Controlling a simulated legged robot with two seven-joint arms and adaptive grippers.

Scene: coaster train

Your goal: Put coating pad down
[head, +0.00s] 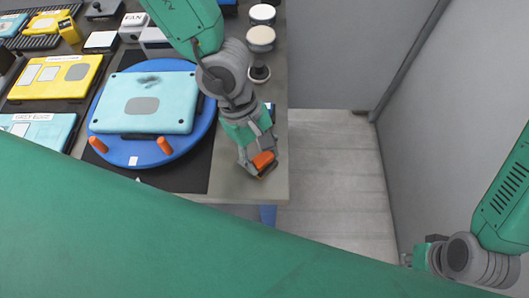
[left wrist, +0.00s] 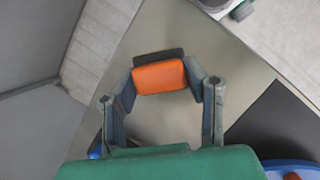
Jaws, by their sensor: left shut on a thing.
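The coating pad is an orange block (head: 263,160) with a dark layer along one side. My left gripper (head: 258,154) is shut on it at the near right corner of the grey table (head: 240,183). In the left wrist view the orange pad (left wrist: 160,77) sits between the two fingers, and its dark layer (left wrist: 158,54) shows on the far side. I cannot tell whether the pad touches the table. My right gripper (head: 415,256) is small and partly hidden at the lower right, away from the table; its jaws are unclear.
A blue round turntable (head: 208,125) with orange pegs (head: 165,145) bears a light blue panel (head: 145,102), left of my left gripper. Round-topped items (head: 261,36) stand at the table's right edge behind my arm. Floor (head: 330,165) lies open to the right, before a grey wall.

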